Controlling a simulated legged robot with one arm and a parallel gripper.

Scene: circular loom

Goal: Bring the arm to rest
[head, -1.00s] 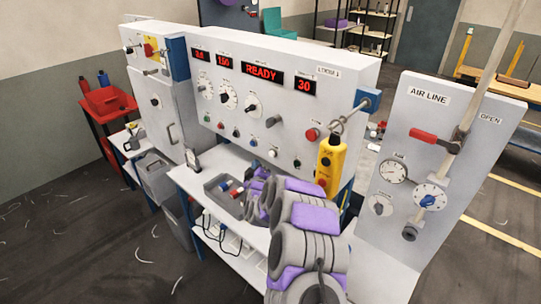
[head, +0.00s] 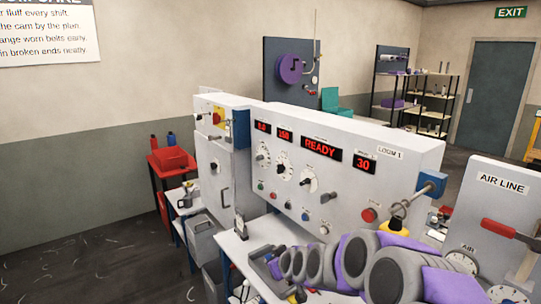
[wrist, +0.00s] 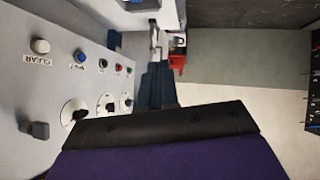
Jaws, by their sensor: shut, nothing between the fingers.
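My arm, in grey and purple links, reaches in from the bottom right of the head view and stretches left, low in front of the loom's control panel (head: 400,165). The panel's display (head: 321,149) reads READY, with 30 on a smaller display beside it. In the wrist view my gripper (wrist: 160,128) fills the bottom as a dark edge with purple below it. It is shut, with nothing seen held. Its tip is hard to make out in the head view. The panel's knobs and buttons (wrist: 80,56) show at the left of the wrist view, apart from the gripper.
The air line panel (head: 505,199) with a red lever stands at the right. Open floor (head: 100,265) lies at the lower left.

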